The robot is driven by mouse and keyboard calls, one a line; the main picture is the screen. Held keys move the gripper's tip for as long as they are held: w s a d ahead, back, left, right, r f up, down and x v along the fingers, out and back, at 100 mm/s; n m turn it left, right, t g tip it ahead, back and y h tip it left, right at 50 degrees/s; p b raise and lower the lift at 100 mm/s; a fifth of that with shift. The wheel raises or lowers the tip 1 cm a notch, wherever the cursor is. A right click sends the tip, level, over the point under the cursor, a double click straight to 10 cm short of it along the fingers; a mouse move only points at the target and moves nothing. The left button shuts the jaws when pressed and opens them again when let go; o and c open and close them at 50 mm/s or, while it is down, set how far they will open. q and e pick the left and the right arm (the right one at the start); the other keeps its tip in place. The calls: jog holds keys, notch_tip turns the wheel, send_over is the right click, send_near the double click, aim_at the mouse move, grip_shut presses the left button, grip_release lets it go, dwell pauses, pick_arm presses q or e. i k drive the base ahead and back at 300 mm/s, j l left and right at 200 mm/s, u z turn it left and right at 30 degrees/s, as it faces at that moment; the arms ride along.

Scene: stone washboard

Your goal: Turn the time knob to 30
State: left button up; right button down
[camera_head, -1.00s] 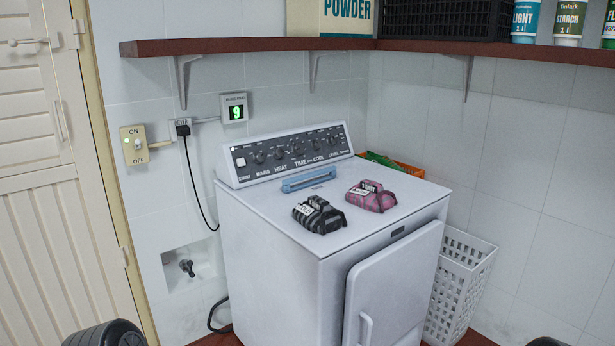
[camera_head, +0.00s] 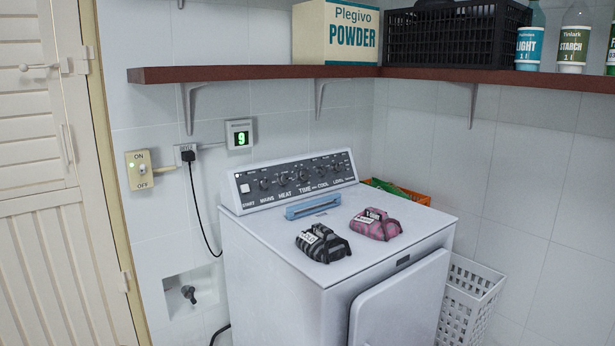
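The dryer-like white machine (camera_head: 290,290) stands against the tiled wall. Its dark control panel (camera_head: 295,178) has a row of knobs with labels that read roughly START, MAINS, HEAT, TIME, COOL and LEVEL. The time knob (camera_head: 303,176) is near the middle of the panel, above the word TIME. Its pointer and scale marks are too small to read. Neither of my grippers is in view.
A striped dark bundle (camera_head: 323,243), a pink bundle (camera_head: 375,224) and a blue bar (camera_head: 312,206) lie on the machine's top. A wall switch (camera_head: 141,169) and a green display (camera_head: 240,138) showing 9 are at left. A shelf (camera_head: 240,73) hangs above; a white basket (camera_head: 470,300) stands right.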

aim_at(302, 175)
jog(key=i+l, duration=1.15)
jog(key=i+l+u, duration=0.1)
jog(key=i+l, duration=1.05)
jog(key=l, duration=0.2)
